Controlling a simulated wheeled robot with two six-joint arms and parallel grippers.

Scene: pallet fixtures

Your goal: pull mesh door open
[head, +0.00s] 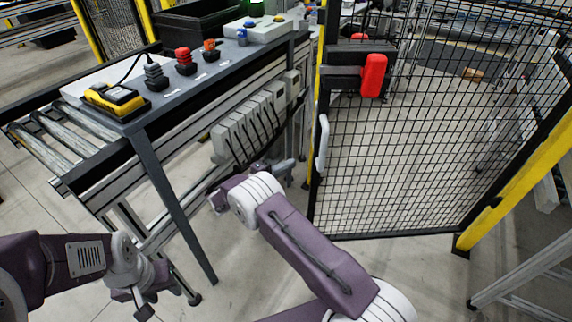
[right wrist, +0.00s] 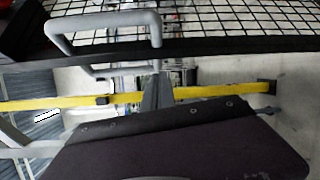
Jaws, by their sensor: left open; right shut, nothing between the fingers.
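The mesh door (head: 400,160) stands at the right in the head view, a black frame with black wire mesh. A pale upright handle (head: 322,143) is on its left edge, below a black latch box with a red part (head: 373,75). In the right wrist view the grey handle (right wrist: 105,20) is at upper left, beside the black door frame (right wrist: 230,45). My right gripper (head: 284,167) is shut and empty, left of and a little below the handle. Its fingers (right wrist: 155,90) show below the frame; contact cannot be told. My left gripper (head: 160,296) is open and low at left, away from the door.
A grey workbench (head: 215,75) with red, blue and yellow devices and a roller conveyor (head: 60,140) fills the left. A bench leg (head: 175,205) stands near my left gripper. A yellow post (head: 515,185) stands right of the door. The floor before the door is clear.

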